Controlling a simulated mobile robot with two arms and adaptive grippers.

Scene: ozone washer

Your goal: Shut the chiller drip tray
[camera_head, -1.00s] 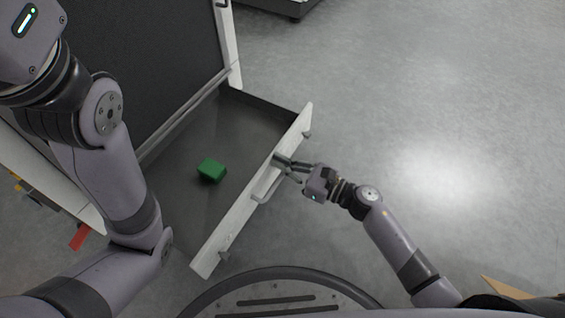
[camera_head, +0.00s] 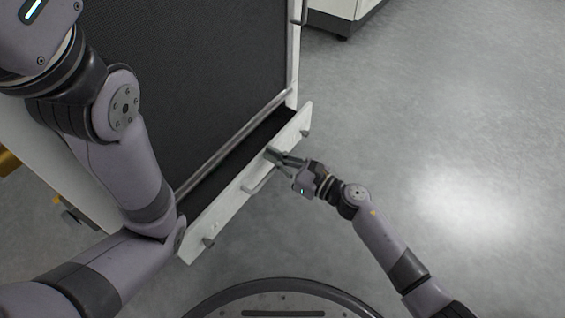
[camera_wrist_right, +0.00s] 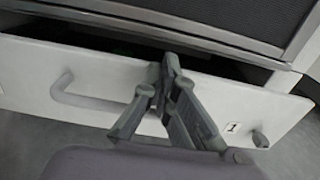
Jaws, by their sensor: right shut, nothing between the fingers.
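The drip tray is a drawer with a white front panel (camera_head: 222,215) at the foot of the chiller (camera_head: 190,75). It stands out a little, with a narrow dark gap behind the panel. The panel also shows in the right wrist view (camera_wrist_right: 30,75), with a bar handle (camera_wrist_right: 85,103), a knob and a label "1".
Grey open floor (camera_head: 430,120) lies to the right of the tray. A white cabinet base (camera_head: 340,10) stands at the top. My round base is at the bottom edge, close to the panel's lower end.

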